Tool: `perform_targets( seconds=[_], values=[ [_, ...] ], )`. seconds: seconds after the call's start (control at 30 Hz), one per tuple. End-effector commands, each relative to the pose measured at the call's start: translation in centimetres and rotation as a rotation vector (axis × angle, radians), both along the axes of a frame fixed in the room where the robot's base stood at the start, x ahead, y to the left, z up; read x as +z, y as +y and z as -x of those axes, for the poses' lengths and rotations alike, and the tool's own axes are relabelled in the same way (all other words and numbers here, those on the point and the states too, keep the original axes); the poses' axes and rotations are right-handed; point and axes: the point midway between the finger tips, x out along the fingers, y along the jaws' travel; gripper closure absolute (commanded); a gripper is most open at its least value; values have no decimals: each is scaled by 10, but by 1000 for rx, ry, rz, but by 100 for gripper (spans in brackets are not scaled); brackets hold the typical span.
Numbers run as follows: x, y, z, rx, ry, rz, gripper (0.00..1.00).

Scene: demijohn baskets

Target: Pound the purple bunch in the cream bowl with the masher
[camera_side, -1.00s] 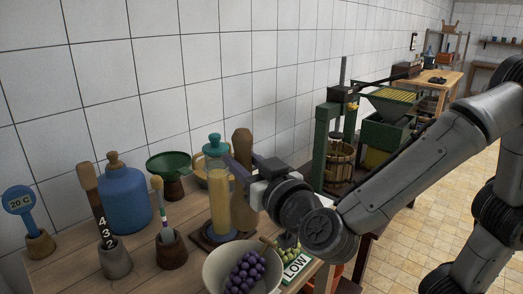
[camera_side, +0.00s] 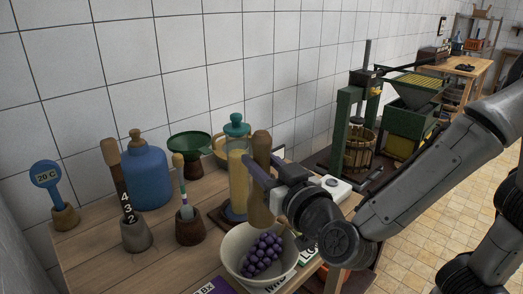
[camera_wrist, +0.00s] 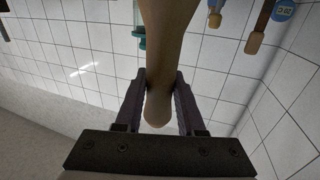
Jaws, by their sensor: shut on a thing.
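My gripper (camera_side: 262,176) is shut on the wooden masher (camera_side: 261,145), which stands upright between the fingers. In the wrist view, its rounded end (camera_wrist: 158,108) shows between the two dark fingers (camera_wrist: 160,100). The cream bowl (camera_side: 231,258) is at the front of the table and holds the purple bunch (camera_side: 263,254). The masher's lower end appears just above the bowl's back rim and the bunch in the side view. I cannot tell whether it touches them. The bowl is not visible in the wrist view.
A glass cylinder (camera_side: 237,185) stands close behind the masher. To the left are a blue demijohn (camera_side: 149,178), a green funnel (camera_side: 189,145), and brushes in pots (camera_side: 190,228). A green press (camera_side: 347,130) is behind right.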

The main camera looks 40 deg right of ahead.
Motion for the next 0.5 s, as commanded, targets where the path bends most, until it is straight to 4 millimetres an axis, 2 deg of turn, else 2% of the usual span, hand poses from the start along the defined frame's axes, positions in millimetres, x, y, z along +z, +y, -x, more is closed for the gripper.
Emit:
perform_targets(
  seconds=[0.2, 0.5],
  values=[
    [-8, 0, 0, 0, -2, 0, 100],
    [-8, 0, 0, 0, -4, -2, 100]
  ],
)
